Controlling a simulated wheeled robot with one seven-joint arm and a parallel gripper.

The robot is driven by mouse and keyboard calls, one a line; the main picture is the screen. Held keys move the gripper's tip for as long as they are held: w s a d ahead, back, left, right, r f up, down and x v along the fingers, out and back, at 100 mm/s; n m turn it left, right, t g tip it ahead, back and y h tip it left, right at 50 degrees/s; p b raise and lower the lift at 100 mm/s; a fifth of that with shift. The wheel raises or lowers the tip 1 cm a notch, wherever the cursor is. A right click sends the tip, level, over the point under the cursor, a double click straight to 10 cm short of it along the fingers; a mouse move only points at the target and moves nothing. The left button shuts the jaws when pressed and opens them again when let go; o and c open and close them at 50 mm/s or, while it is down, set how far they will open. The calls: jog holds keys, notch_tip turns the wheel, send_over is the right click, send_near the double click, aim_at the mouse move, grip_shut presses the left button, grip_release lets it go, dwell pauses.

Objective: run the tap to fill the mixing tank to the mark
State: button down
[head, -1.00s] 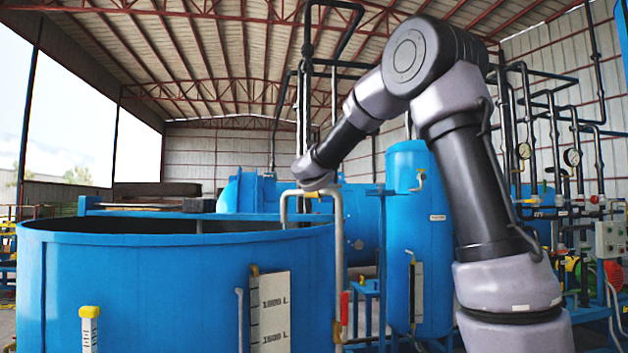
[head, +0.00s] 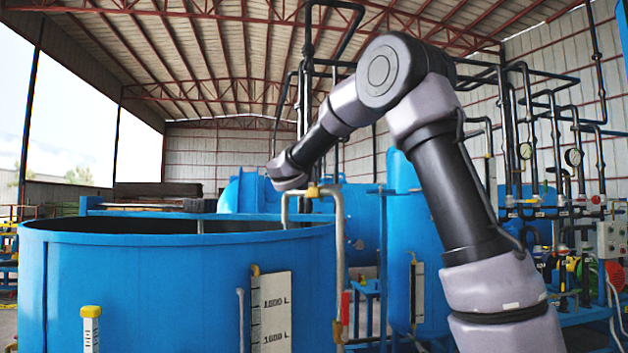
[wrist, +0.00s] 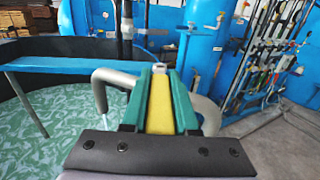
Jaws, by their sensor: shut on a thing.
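The blue open-topped mixing tank (head: 180,290) stands at the left in the head view. The wrist view shows greenish, rippled liquid (wrist: 60,130) inside it. A scale plate (head: 271,310) on its wall reads 1800 L and 1600 L. A grey tap pipe (head: 339,240) bends over the rim, with a yellow valve part (head: 313,190) on top. In the wrist view, my gripper (wrist: 159,75) has its green fingers shut on a yellow tap handle (wrist: 160,105).
A yellow-capped gauge stick (head: 91,325) is at the tank's front. A blue upright vessel (head: 425,270) stands right of the pipe. Pipes and dials (head: 573,157) fill the right side. A blue beam (wrist: 80,63) crosses above the tank.

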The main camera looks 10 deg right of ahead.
jog(key=shift+w+a+m+g+h, duration=0.2)
jog(key=shift+m+g+h, duration=0.2)
jog(key=shift+h, duration=0.2)
jog(key=shift+w+a+m+g+h, duration=0.15)
jog(key=shift+m+g+h, duration=0.15)
jog(key=shift+m+h, duration=0.25)
jog(key=shift+s, duration=0.1)
jog(key=c, duration=0.7)
grip_release()
jog(key=shift+s+a, duration=0.1)
jog(key=v, duration=1)
jog(key=shift+s+a, duration=0.15)
jog(key=shift+s, duration=0.15)
